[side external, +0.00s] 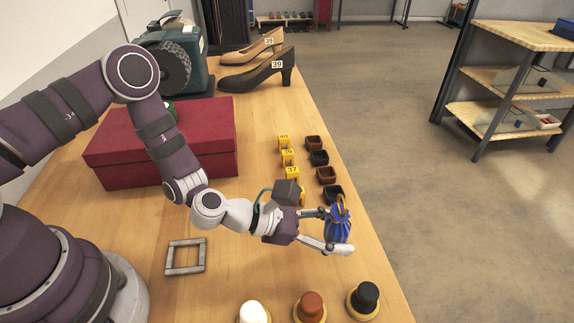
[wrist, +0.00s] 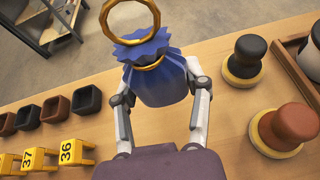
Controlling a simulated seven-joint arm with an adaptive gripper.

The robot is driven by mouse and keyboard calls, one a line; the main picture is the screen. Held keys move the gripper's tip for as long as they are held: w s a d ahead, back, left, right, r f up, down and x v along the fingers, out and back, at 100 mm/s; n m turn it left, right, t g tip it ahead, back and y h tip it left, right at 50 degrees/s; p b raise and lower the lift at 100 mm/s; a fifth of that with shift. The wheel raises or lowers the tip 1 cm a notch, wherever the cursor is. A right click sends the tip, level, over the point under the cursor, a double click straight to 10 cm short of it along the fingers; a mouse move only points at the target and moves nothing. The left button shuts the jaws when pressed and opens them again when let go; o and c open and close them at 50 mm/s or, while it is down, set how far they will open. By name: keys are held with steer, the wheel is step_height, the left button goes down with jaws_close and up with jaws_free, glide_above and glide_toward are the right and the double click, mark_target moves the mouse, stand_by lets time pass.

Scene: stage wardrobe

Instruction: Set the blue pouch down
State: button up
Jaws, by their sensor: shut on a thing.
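The blue pouch (side external: 340,228) has a gathered, frilled top with a gold-coloured ring on it. My gripper (side external: 330,230) is shut on the pouch from its two sides and holds it upright near the table's right edge. In the wrist view the pouch (wrist: 160,80) sits between the two fingers of my gripper (wrist: 160,100), with the ring standing above its frill. The pouch's underside is hidden in the wrist view. I cannot tell whether it touches the wooden table (side external: 220,285).
Several small dark and brown cups (side external: 326,175) and yellow numbered stands (side external: 287,157) line the table behind my gripper. White, brown (side external: 311,306) and black (side external: 365,298) knobbed pieces stand in front. A grey square frame (side external: 186,257) lies left. A red box (side external: 160,145) and two shoes (side external: 258,72) are farther back.

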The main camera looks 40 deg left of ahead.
steer(key=shift+f, duration=1.5)
steer(key=shift+f, duration=0.1)
steer(key=o, duration=1)
steer(key=shift+o, duration=0.2)
